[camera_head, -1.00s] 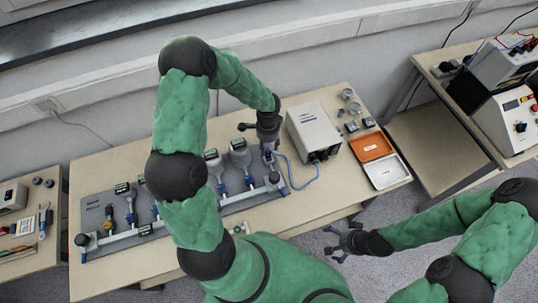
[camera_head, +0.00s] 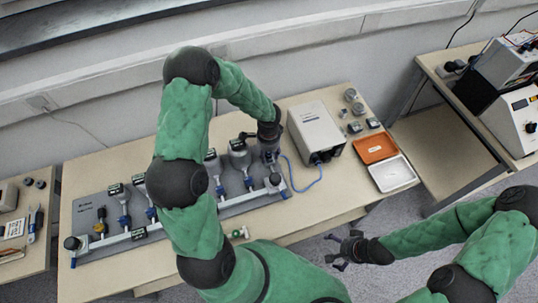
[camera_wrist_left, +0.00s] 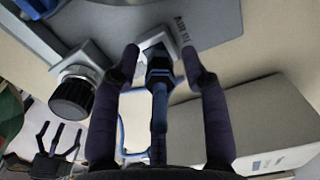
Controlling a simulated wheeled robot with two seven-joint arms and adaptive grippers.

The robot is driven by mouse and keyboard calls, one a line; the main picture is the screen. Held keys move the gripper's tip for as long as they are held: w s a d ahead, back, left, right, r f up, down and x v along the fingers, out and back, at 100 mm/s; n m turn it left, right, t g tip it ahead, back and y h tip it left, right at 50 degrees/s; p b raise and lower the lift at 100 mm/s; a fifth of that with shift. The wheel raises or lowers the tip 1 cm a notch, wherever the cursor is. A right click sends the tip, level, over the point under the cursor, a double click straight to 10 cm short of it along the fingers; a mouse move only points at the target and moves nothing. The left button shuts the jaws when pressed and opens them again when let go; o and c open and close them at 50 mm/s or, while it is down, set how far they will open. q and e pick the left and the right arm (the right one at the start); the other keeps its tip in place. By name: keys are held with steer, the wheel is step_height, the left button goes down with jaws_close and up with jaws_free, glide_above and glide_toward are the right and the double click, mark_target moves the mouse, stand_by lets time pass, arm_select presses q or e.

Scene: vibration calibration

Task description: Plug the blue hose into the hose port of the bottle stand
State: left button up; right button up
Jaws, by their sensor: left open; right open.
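The blue hose (camera_head: 306,188) curves over the table between the bottle stand (camera_head: 90,204) and a white box. In the left wrist view, the hose (camera_wrist_left: 159,112) runs up to a dark connector (camera_wrist_left: 159,72). The connector end meets a pale block, the hose port (camera_wrist_left: 156,40), on the grey plate; how deep it sits cannot be told. My left gripper (camera_head: 262,150) is at the right end of the stand. In its wrist view, its open fingers (camera_wrist_left: 160,54) stand either side of the connector, with gaps visible. My right gripper (camera_head: 338,250) is open and empty, beyond the table's front edge.
The white box (camera_head: 315,128) stands right of the stand. An orange tray (camera_head: 374,149) and a white tray (camera_head: 393,174) lie at the table's right end. A black knob (camera_wrist_left: 72,97) is beside the port. Side tables stand left and right.

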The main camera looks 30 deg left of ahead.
arm_select(q)
jaws_close()
steer(key=shift+s+d+f, duration=0.1)
steer(key=shift+s+f, duration=0.05)
steer(key=shift+f, duration=0.05)
stand_by(0.8)
steer(key=shift+o, duration=0.5)
jaws_free()
steer(key=shift+r, duration=0.2)
steer(key=shift+r+p, duration=1.8)
steer(key=shift+r, duration=0.6)
